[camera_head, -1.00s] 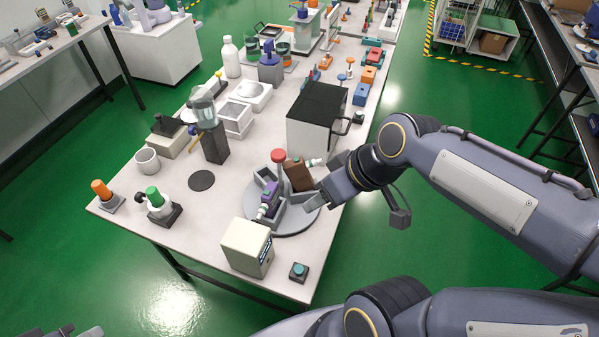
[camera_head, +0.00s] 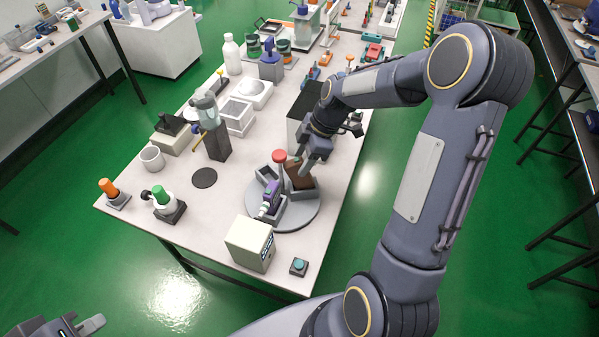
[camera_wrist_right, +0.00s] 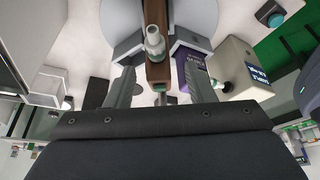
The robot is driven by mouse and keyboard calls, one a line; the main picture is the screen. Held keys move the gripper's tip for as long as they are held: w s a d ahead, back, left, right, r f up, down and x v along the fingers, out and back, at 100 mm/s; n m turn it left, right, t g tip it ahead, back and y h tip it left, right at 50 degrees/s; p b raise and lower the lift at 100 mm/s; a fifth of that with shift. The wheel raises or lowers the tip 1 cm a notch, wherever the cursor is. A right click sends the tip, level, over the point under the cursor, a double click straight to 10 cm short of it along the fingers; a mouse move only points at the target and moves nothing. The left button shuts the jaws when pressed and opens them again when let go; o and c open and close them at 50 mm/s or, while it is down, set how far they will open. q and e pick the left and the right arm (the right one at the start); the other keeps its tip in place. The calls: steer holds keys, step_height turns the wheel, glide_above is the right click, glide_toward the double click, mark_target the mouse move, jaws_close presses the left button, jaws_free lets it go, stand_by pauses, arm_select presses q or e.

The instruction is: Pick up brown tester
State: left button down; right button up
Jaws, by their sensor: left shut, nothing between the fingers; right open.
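The brown tester (camera_head: 299,177) sits in a compartment of the grey round holder (camera_head: 303,214), on its right-hand far side. It also shows in the right wrist view (camera_wrist_right: 158,72), with a pale nozzle toward the camera. My right gripper (camera_head: 309,161) is open at the tester, which lies between its two fingers in the right wrist view (camera_wrist_right: 163,88); contact cannot be told. A purple tester (camera_head: 270,197) stands in another compartment of the holder. My left gripper (camera_head: 92,325) is shut and empty at the bottom left, away from the table.
A black-topped box (camera_head: 296,125) stands just behind. A cream box with a display (camera_head: 248,244) and a teal button (camera_head: 299,266) are in front. A black disc (camera_head: 204,178) lies left, with free table around it.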

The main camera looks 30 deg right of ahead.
mark_target(297, 166)
steer(key=shift+p+x, duration=0.35)
steer(key=shift+x, duration=1.55)
steer(key=shift+w+r, duration=0.1)
jaws_close()
